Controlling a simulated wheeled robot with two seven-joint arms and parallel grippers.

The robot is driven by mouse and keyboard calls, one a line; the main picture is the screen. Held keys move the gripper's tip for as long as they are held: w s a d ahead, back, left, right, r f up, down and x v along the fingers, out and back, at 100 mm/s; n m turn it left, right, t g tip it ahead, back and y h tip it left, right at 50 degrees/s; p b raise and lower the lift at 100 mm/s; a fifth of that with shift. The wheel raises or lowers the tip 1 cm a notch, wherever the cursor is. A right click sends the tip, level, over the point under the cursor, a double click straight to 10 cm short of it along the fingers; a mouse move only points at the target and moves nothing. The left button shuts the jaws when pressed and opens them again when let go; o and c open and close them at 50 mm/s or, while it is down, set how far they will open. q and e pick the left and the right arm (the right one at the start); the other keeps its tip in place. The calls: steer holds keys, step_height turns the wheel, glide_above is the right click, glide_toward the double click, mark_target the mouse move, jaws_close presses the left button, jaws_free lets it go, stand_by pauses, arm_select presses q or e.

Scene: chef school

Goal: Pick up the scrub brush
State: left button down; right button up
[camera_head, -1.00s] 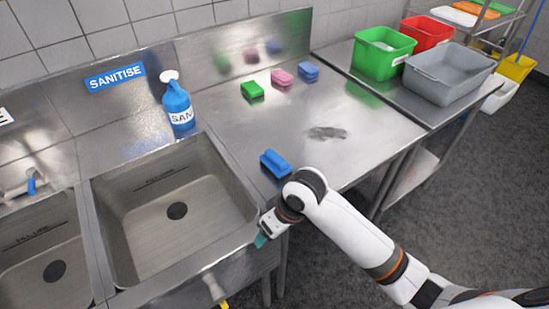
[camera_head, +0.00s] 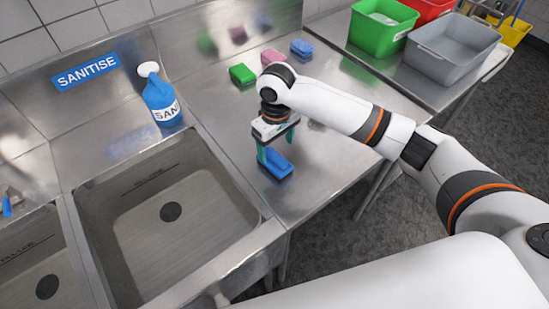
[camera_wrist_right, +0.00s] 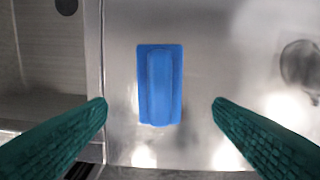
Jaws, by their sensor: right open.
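The blue scrub brush (camera_head: 279,168) lies on the steel counter just right of the sink. My right gripper (camera_head: 277,150) is above it, pointing down, with its green fingers apart. In the right wrist view the brush (camera_wrist_right: 160,85) lies between the lines of the two open fingers (camera_wrist_right: 160,104), slightly ahead of the tips, with its raised handle running up the picture. Clear space shows on both sides, and neither finger appears to touch it. My left gripper is not in view.
The sink basin (camera_head: 170,215) lies left of the brush, its rim close by. A blue sanitiser bottle (camera_head: 161,100) stands behind the sink. Green (camera_head: 242,74), pink (camera_head: 272,56) and blue (camera_head: 301,48) sponges lie farther back. Green (camera_head: 383,27) and grey (camera_head: 450,55) tubs stand at the right.

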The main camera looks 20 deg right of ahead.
mark_target(275, 156)
step_height(275, 156, down, 2)
steer(key=shift+f, duration=0.1)
steer(key=shift+w+f, duration=0.2)
steer(key=shift+f, duration=0.05)
step_height(275, 156, down, 4)
steer(key=shift+a+f+p, duration=0.1)
steer(key=shift+f+p, duration=0.05)
steer(key=shift+p, duration=0.9)
steer(key=shift+f, duration=0.25)
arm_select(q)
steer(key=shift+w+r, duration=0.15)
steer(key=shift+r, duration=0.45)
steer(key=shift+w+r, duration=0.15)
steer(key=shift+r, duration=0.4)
arm_select(e)
steer(key=shift+f, duration=0.15)
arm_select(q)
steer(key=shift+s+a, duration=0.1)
arm_select(e)
steer(key=shift+c, duration=0.4)
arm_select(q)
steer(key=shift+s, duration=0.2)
arm_select(e)
steer(key=c, duration=1)
